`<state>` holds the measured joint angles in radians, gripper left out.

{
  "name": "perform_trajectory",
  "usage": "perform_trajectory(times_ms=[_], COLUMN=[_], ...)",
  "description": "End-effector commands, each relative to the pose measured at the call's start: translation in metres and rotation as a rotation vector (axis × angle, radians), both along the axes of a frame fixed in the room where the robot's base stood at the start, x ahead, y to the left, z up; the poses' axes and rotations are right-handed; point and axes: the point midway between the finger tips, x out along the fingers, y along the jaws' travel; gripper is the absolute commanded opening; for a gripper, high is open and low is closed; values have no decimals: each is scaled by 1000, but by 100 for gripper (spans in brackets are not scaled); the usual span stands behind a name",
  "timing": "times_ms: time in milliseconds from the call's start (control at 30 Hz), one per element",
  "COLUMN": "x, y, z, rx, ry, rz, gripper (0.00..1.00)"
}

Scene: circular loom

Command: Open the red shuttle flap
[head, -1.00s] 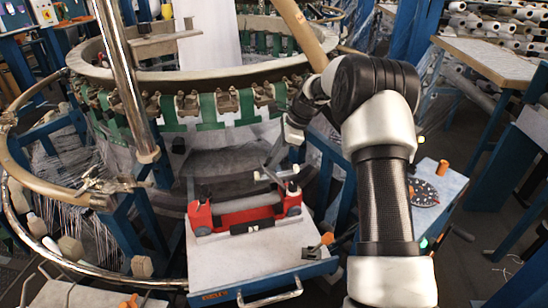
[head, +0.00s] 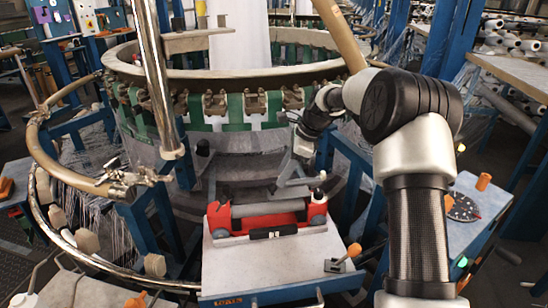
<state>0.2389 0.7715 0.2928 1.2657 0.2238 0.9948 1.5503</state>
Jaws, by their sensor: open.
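The red shuttle (head: 286,221) lies on a white-topped blue cart (head: 260,262) in front of the loom. It has red end blocks, a grey roller across its middle and a black-and-white label on its front. A separate flap is hard to make out at this size. My gripper (head: 293,188) is open, just behind and above the right half of the shuttle. Its fingers look empty. I cannot tell whether they touch the shuttle.
The circular loom ring (head: 230,78) stands behind the cart, with a shiny vertical post (head: 157,80) to the left. An orange-knobbed lever (head: 345,258) stands at the cart's right. Another blue-sided table (head: 470,215) is at right.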

Motion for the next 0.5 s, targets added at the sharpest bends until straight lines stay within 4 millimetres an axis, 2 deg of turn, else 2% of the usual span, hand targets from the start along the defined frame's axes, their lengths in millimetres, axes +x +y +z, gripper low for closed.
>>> perform_trajectory(times_ms=[33,133,433,500], x=[0,-2,-4,-6], y=[6,19,40,36], z=[-14,-23,-60,-26], rx=[-12,-92,-411,-413], ry=[-5,-13,-47,-49], rz=[4,10,7,-2], gripper=[41,41,41,41])
